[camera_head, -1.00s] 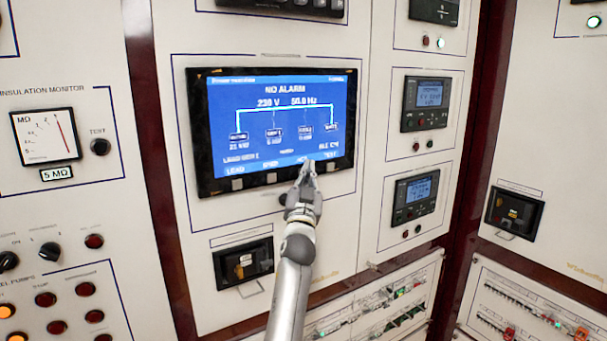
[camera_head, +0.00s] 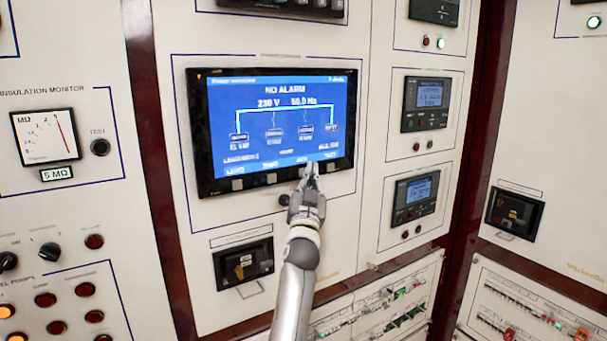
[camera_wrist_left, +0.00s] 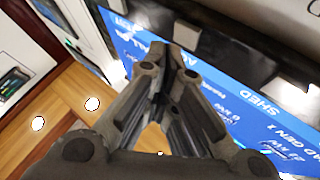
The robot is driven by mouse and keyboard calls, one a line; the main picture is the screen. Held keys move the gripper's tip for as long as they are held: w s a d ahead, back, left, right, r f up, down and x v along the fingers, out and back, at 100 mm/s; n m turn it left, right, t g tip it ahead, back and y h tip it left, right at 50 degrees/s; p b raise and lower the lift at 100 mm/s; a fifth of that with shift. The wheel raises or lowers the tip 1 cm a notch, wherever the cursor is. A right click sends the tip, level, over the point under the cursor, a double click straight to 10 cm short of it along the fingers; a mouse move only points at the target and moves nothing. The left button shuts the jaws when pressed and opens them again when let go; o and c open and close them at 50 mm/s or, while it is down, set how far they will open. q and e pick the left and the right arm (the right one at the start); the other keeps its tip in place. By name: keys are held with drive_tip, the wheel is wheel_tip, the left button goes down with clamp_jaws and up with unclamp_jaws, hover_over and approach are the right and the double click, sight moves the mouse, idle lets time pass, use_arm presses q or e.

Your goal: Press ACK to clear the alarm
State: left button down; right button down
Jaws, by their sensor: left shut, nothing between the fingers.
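The black-framed display panel (camera_head: 280,128) has a blue screen that reads NO ALARM, 230 V and 50.0 Hz. Along its bottom edge are labels and a row of grey buttons, among them a left button (camera_head: 237,184). The ACK label sits low on the screen, right behind my left fingertips, and its button is hidden by them. My left gripper (camera_head: 311,173) is shut and empty, its tips at the lower bezel; whether they touch cannot be told. In the left wrist view the closed fingers (camera_wrist_left: 172,62) lie over the bezel near the screen edge. My right gripper is not in view.
An insulation meter (camera_head: 45,137) is on the left panel, above lamps and knobs. Below the display is a small black-framed unit (camera_head: 243,262) with a wire handle. Small controllers (camera_head: 426,104) line the panel on the right. The wall around the display is flat.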

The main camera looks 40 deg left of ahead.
use_arm(q)
drive_tip(key=d, duration=0.1)
drive_tip(key=s+d, duration=0.1)
drive_tip(key=d, duration=0.1)
drive_tip(key=s+d, duration=0.1)
drive_tip(key=shift+d, duration=0.3)
idle(0.8)
